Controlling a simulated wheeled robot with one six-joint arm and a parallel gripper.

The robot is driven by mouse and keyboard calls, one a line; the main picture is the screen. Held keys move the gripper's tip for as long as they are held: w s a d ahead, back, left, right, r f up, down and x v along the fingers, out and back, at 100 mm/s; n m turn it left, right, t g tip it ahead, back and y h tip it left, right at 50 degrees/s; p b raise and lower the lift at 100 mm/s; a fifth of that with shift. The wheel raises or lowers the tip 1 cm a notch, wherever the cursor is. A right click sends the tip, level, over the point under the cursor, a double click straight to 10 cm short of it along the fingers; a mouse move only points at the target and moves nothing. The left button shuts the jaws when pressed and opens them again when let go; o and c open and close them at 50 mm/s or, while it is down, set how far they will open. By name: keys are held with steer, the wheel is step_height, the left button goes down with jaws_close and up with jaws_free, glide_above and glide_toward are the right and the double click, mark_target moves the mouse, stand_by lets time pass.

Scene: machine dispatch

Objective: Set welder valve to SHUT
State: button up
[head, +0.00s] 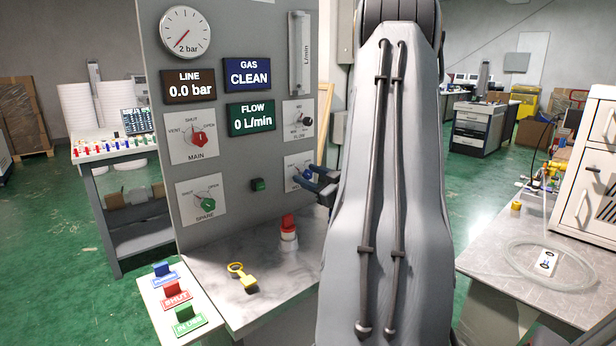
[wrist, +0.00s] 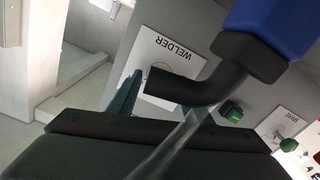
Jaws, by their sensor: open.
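The welder valve's white plate (wrist: 172,62) shows in the wrist view, upside down, with "WELDER" readable. In the head view its blue knob (head: 307,173) is at the panel's lower right, partly hidden by my gripper (head: 306,179). My gripper is open, its dark fingers reaching to the panel at the knob. In the wrist view a ribbed finger (wrist: 126,100) lies beside the plate. A blue block with a dark collar and bent black stem crosses the plate's corner; I cannot tell whether it is the knob. The valve's setting and any contact are hidden.
The grey panel (head: 235,155) also bears the MAIN valve (head: 197,137), the SPARE valve (head: 207,204) and a green button (head: 258,184). A red-and-white post (head: 288,232) stands below my gripper.

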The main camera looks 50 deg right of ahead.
steer(key=s+b, duration=0.1)
steer(key=s, duration=0.6)
steer(key=shift+s+a, duration=0.2)
steer(key=shift+a, duration=0.25)
